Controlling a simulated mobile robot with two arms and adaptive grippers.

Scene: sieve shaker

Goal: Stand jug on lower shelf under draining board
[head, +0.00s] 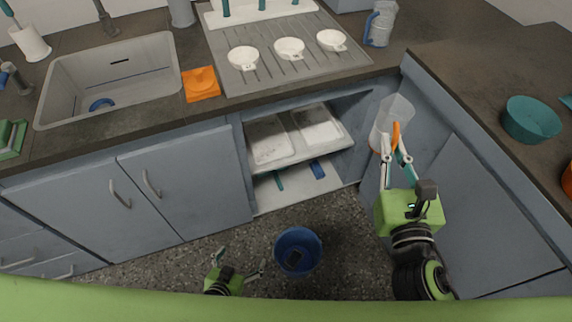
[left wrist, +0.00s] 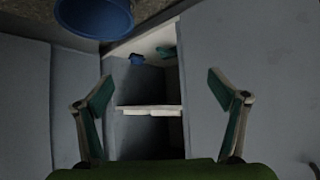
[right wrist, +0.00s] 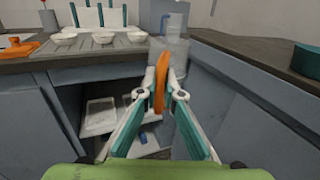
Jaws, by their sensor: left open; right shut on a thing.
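A clear jug (head: 393,112) with an orange handle (right wrist: 160,80) hangs upright from my right gripper (head: 394,150), which is shut on the handle. It is in front of the cabinet corner, right of the open bay under the draining board (head: 345,60). The bay has an upper shelf (head: 338,150) with two white trays, and a pale lower shelf (head: 300,195) below it. A teal thing and a blue thing (head: 318,169) lie on the lower shelf. My left gripper (head: 238,258) is open and empty, low over the floor at the front.
A blue bucket (head: 298,250) stands on the floor between my grippers. A blue-handled jug (head: 380,24) and several white bowls (head: 243,58) are on top. Closed doors flank the bay. The sink (head: 113,80) is at left; a teal bowl (head: 530,119) is on the right counter.

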